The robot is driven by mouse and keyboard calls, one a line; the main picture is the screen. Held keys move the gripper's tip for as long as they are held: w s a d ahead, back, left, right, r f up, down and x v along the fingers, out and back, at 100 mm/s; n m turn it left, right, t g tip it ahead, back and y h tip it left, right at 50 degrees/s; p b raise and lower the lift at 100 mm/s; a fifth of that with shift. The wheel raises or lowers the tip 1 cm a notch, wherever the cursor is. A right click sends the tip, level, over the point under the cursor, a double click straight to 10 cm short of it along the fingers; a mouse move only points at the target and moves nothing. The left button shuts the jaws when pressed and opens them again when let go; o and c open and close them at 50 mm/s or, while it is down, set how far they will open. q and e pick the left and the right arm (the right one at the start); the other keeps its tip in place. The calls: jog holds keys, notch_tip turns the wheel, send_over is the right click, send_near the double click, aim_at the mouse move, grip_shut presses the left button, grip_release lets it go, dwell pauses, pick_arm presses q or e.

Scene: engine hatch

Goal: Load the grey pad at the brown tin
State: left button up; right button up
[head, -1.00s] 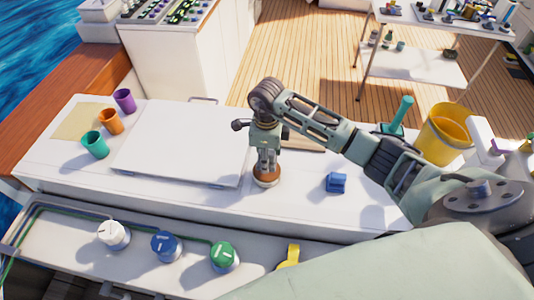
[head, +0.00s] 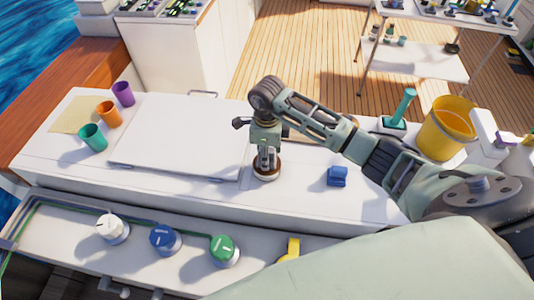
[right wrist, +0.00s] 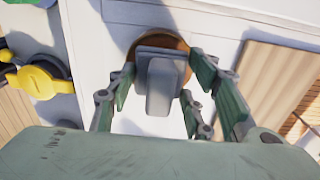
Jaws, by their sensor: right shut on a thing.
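The brown tin (head: 267,176) stands on the white worktop, right of the white hatch panel. My right gripper (head: 266,158) points down at the tin from above. In the right wrist view, the grey pad (right wrist: 160,85), with a raised grip on its back, sits between the fingers of my right gripper (right wrist: 157,100), which is shut on it. The tin's round brown rim (right wrist: 181,42) shows around and below the pad. I cannot tell whether the pad touches the tin's contents. My left gripper is not in view.
The white hatch panel (head: 180,137) lies left of the tin. Purple (head: 123,94), orange (head: 108,113) and teal (head: 93,137) cups stand farther left. A blue block (head: 338,177), a teal-handled tool (head: 400,110) and a yellow bucket (head: 447,125) are to the right. Knobs line the front.

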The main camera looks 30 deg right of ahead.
jog(key=shift+f+b, duration=0.45)
jog(key=shift+f, duration=0.05)
dwell(0.3)
jog(key=shift+f, duration=0.1)
dwell(1.3)
jog(key=shift+r+p, duration=2.1)
jog(key=shift+r, duration=1.5)
